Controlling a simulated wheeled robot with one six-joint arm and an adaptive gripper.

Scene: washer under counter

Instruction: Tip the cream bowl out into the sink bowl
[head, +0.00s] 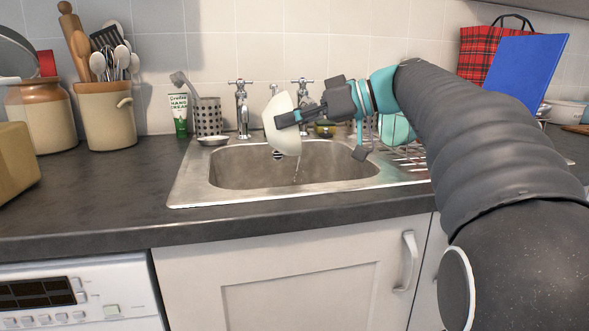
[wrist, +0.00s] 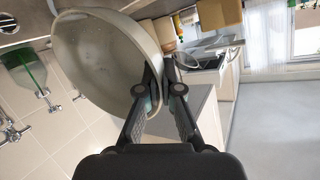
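My gripper (head: 290,119) is shut on the bowl's rim from the right. In the wrist view the cream bowl (wrist: 95,60) fills the upper left, with its rim between the fingertips of my gripper (wrist: 160,80). A thin pale streak and a few small specks show below the bowl in the head view, inside the sink. The bowl does not touch the sink.
Two taps (head: 242,105) stand behind the sink. A cutlery holder (head: 208,117), a green hand cream tube (head: 180,115) and a utensil crock (head: 104,115) are at the back left. A drying rack (head: 408,156) is at right.

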